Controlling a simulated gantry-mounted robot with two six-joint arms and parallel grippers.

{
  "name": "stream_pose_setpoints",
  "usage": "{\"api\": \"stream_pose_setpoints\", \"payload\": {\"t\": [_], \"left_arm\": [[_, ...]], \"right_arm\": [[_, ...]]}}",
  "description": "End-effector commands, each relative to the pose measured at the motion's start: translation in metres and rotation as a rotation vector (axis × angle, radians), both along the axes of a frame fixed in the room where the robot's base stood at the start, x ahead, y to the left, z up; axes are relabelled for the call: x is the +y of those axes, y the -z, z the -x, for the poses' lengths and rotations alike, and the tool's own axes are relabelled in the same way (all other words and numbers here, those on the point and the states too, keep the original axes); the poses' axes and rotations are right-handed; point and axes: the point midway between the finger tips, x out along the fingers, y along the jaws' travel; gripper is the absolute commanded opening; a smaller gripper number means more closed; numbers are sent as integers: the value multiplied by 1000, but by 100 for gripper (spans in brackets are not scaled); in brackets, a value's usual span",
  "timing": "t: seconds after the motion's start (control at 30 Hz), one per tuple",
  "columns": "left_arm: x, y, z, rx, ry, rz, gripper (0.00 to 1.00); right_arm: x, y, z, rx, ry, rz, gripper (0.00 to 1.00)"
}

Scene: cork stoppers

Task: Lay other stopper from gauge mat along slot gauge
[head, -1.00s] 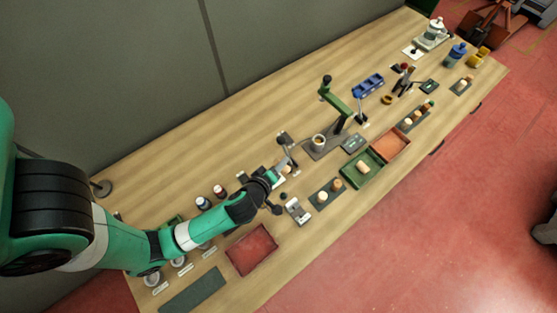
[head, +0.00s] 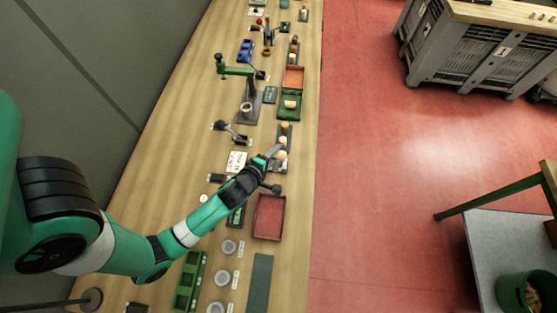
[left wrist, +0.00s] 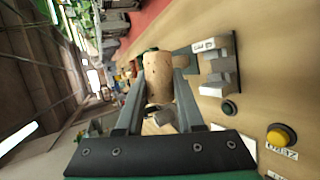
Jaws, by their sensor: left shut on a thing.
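My left gripper (head: 273,154) is over the front edge of the bench, at the dark gauge mat (head: 285,128). In the left wrist view its two fingers (left wrist: 158,88) are shut on a tan cork stopper (left wrist: 158,70), one on each side. The held stopper (head: 282,155) shows at the fingertips in the head view. Another pale stopper (head: 283,141) is just beyond it on the mat. The grey slot gauge (left wrist: 214,68) is right of the held stopper in the left wrist view, apart from it. My arm seems to hide it in the head view. My right gripper is not in view.
A red tray (head: 269,217) lies nearer on the bench, and a green tray (head: 290,104) stands beyond the mat. A lever device (head: 232,134) and a white card (head: 237,162) are to the left. A yellow button (left wrist: 281,135) is right in the wrist view.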

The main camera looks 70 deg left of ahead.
Motion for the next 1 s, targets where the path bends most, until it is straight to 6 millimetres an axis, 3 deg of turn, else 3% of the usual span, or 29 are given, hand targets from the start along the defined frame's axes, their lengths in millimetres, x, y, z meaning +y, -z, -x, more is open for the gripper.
{"api": "stream_pose_setpoints", "payload": {"t": [0.1, 0.47, 1.0], "left_arm": [[10, 0, 5, -75, -28, 46, 0], [10, 4, 4, -117, -27, 69, 0], [10, 53, 4, -114, -27, 68, 0]], "right_arm": [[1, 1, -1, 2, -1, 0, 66], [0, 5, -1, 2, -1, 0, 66], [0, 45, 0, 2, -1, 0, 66]]}}
